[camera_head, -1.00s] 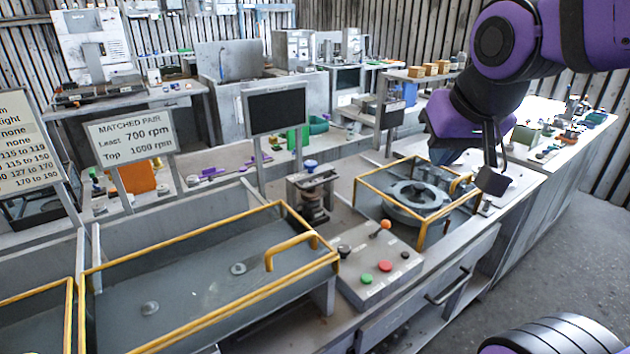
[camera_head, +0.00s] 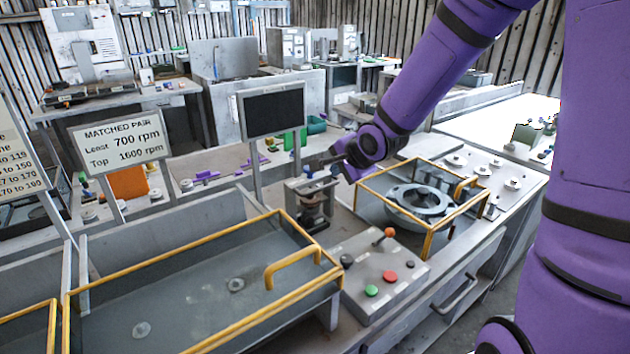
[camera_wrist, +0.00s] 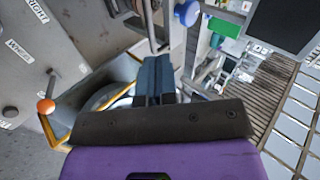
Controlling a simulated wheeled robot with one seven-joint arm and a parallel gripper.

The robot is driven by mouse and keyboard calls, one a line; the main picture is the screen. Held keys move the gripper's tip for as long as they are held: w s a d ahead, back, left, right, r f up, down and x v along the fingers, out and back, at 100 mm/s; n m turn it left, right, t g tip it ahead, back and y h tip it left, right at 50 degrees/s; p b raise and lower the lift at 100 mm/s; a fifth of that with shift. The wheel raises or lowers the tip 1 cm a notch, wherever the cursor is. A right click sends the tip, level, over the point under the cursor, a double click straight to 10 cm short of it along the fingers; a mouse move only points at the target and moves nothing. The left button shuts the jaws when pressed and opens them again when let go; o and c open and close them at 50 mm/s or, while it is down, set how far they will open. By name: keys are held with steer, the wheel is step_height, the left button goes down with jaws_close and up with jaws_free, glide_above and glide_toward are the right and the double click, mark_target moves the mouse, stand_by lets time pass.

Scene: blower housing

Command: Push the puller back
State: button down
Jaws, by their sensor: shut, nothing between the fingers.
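What looks like the puller is a small dark metal frame (camera_head: 312,205) beside the left basin, with a blue knob (camera_head: 307,171) at its top. The blue knob also shows at the top of the wrist view (camera_wrist: 187,13). My gripper (camera_head: 322,162) is over the frame, close to the knob, and partly hidden by my wrist in the head view. In the wrist view its blue-grey fingers (camera_wrist: 154,68) are together and empty, below and left of the knob. I cannot tell whether they touch the frame.
A control box (camera_head: 375,275) with green and red buttons and an orange-tipped lever stands in front. A yellow-railed guard (camera_head: 432,240) surrounds a round housing (camera_head: 421,200) to the right. The left basin (camera_head: 190,290) has yellow rails. A dark screen (camera_head: 272,111) stands behind.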

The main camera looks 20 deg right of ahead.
mark_target(311, 185)
steer(key=shift+m+y, duration=0.3)
steer(key=shift+m, duration=0.2)
steer(key=shift+x, duration=5.95)
steer(key=shift+w+r, duration=0.15)
steer(key=w+a, duration=0.4)
steer(key=w, duration=0.8)
steer(key=shift+w, duration=0.25)
steer(key=shift+r, duration=0.1)
steer(key=shift+r, duration=0.15)
